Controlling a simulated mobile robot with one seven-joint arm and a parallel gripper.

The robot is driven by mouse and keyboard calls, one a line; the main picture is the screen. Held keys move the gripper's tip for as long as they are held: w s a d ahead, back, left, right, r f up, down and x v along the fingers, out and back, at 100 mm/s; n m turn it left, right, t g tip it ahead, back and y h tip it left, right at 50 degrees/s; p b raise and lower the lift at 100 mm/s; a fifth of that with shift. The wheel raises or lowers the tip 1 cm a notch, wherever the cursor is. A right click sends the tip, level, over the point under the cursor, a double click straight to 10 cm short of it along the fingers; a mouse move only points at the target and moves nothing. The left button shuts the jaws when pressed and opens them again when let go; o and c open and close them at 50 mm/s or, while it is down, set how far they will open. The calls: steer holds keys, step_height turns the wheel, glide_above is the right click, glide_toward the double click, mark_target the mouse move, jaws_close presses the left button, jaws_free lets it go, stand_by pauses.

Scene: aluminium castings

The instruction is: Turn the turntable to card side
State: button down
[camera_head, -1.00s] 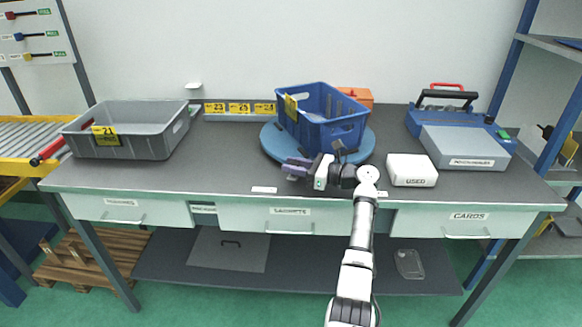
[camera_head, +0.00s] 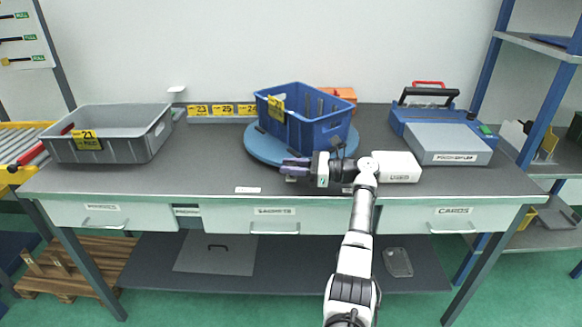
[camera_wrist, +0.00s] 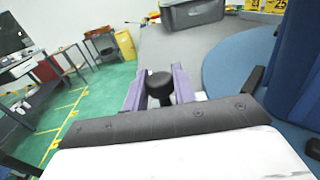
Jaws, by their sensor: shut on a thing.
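The turntable (camera_head: 256,147) is a round blue disc on the workbench. A blue bin (camera_head: 331,130) with a yellow label sits on it. The disc also shows at the right of the wrist view (camera_wrist: 232,75). My gripper (camera_head: 293,166) is at the disc's front edge, low over the bench. In the wrist view, its purple fingers (camera_wrist: 158,92) are shut on a round black knob (camera_wrist: 159,80). Whether the knob joins the disc is hidden. The "CARDS" label (camera_head: 453,211) is on the right drawer.
A grey bin (camera_head: 115,150) stands at the left. A white box (camera_head: 398,167) sits just right of my wrist. The bench between grey bin and turntable is mostly clear.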

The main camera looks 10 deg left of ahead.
steer(key=shift+f, duration=0.15)
steer(key=c, duration=1.2)
jaws_free()
steer(key=d+b, duration=0.1)
steer(key=d, duration=0.3)
steer(key=d+b, duration=0.1)
steer(key=d, duration=0.3)
steer(key=w+d+b, duration=0.1)
steer(key=d, duration=0.3)
steer(key=shift+w+d+b, duration=0.1)
steer(key=shift+d+b, duration=0.2)
steer(key=shift+b, duration=0.05)
steer(key=shift+d, duration=0.55)
steer(key=shift+c, duration=0.3)
